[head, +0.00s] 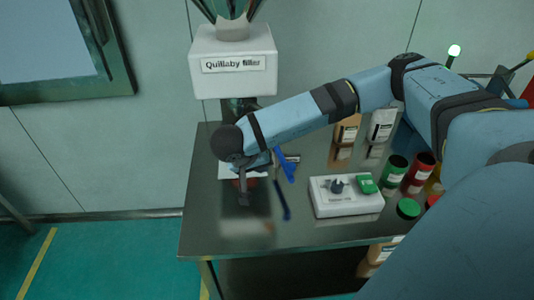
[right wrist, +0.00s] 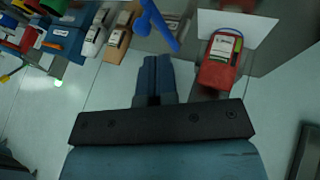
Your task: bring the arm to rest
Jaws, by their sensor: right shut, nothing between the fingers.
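My right arm reaches in from the right in the head view, and its gripper (head: 243,197) hangs over the left part of the metal table (head: 205,215). The right wrist view shows its two blue fingers (right wrist: 155,62) side by side, shut with nothing between them. A blue tool (head: 285,166) lies just right of the gripper; it also shows beyond the fingertips in the right wrist view (right wrist: 158,25). A red device with a white label (right wrist: 219,62) is right of the fingers, mostly hidden behind the gripper in the head view. My left gripper is not in view.
A white box with a grey knob and green piece (head: 345,203) stands mid-table. Green (head: 396,169) and red jars (head: 423,166) crowd the right side, with brown (head: 347,130) and white packages (head: 382,126) behind. A white labelled unit (head: 234,80) is at the back. The table's front left is clear.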

